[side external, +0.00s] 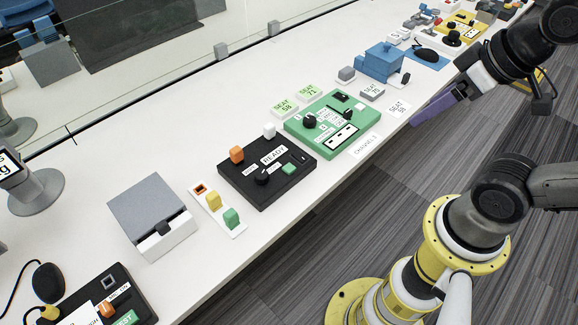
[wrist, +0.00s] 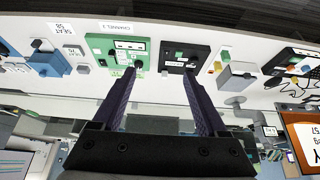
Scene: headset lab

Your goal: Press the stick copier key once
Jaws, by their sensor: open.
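I cannot read a label that names the stick copier or its key. A black panel (side external: 267,168) marked READY stands mid-table, with an orange key (side external: 237,155), a white key (side external: 269,130), a dark knob and a green key (side external: 289,168). My gripper (side external: 420,117) is open and empty, right of the green panel, beyond the table's front edge in the picture. In the wrist view its purple fingers (wrist: 159,72) are spread, with the green panel (wrist: 98,44) and black panel (wrist: 200,52) beyond their tips.
A white strip (side external: 227,227) with orange, yellow and green pieces lies beside a grey-lidded box (side external: 150,210). Another black panel (side external: 118,288) with a TEST key is at lower left. A blue box (side external: 383,62) and a yellow panel (side external: 466,24) stand farther along. Bare table lies behind.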

